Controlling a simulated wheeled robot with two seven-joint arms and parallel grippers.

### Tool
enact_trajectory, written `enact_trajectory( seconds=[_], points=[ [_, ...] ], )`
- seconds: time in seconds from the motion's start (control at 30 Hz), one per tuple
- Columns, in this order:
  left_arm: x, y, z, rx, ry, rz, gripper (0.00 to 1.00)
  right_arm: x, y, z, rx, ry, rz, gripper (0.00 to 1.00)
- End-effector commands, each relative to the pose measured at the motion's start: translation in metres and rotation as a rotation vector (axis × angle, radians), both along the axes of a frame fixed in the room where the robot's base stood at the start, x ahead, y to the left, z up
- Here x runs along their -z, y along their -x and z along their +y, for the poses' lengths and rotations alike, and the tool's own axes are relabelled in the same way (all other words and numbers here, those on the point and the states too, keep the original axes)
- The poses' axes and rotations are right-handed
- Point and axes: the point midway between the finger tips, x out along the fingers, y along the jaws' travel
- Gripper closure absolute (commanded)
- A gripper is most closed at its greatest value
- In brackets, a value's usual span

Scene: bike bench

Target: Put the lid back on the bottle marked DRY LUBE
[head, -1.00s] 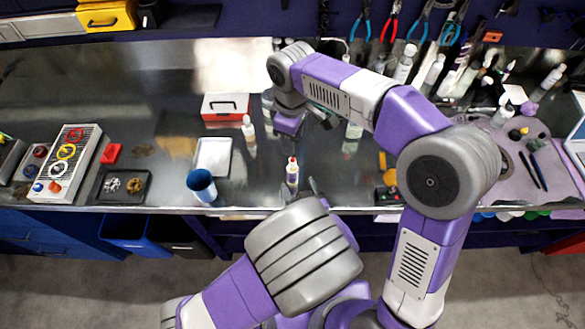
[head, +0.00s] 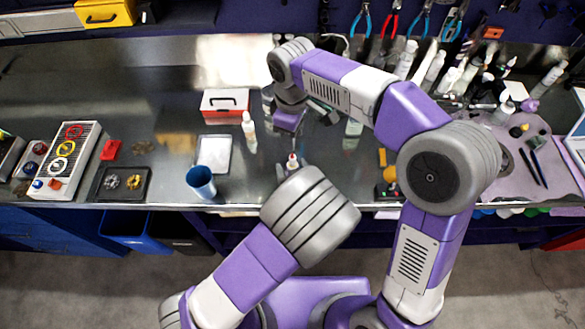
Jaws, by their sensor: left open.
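A small white bottle with a red tip (head: 291,162) stands near the bench's front edge, its lower part hidden by my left arm. My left gripper (head: 303,160) is at this bottle, mostly hidden behind its own wrist; it is open. A white bottle with a pale pointed top (head: 249,133) stands further back to the left. My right gripper (head: 289,122) hangs over the middle of the bench, right of that bottle; its fingers are not clear. No label can be read, so I cannot tell which bottle is DRY LUBE. I cannot make out a loose lid.
A blue cup (head: 201,182) and a pale tray (head: 213,154) stand to the left. Behind them is a red and white box (head: 225,103). A parts tray (head: 123,184) lies further left. Several bottles and a purple mat (head: 545,175) are at the right.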

Motion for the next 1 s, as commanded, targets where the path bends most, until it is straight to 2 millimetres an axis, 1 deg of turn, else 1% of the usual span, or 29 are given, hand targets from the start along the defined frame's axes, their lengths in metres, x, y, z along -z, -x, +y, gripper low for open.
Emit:
enact_trajectory(
  seconds=[0.03, 0.07, 0.4, 0.47, 0.67, 0.77, 0.87, 1.0],
  points=[
    [0.0, 0.0001, 0.0, 0.0, 0.0, 0.0, 0.35, 0.0, 0.0, 0.0, 0.0, 0.0, 0.0, 0.6],
    [-0.0001, 0.0002, 0.0, 0.0, 0.0, 0.0, 0.4, 0.0, 0.0, 0.0, 0.0, 0.0, 0.0, 0.6],
    [-0.0002, 0.0004, -0.0001, 0.0, 0.0, 0.0, 0.92, 0.0, 0.0, 0.0, 0.0, 0.0, 0.0, 0.6],
    [-0.0002, 0.0004, -0.0001, 0.0, 0.0, 0.0, 1.0, 0.0, 0.0, 0.0, 0.0, 0.0, 0.0, 0.6],
    [-0.0002, 0.0004, -0.0001, 0.0, 0.0, 0.0, 1.0, 0.0, 0.0, 0.0, -0.008, 0.0, 0.0, 0.6],
    [-0.0002, 0.0004, -0.0001, 0.0, 0.0, 0.0, 1.0, 0.0, 0.0001, 0.0002, -0.056, 0.0, 0.0, 0.6],
    [-0.0002, 0.0004, -0.0001, 0.0, 0.0, 0.0, 1.0, 0.0, 0.0003, 0.0005, -0.162, 0.0, 0.0, 0.6],
    [-0.0002, 0.0003, -0.0001, 0.0, 0.0, 0.0, 1.0, 0.0001, 0.0003, 0.0003, -0.392, 0.001, 0.0, 0.6]
  ],
)
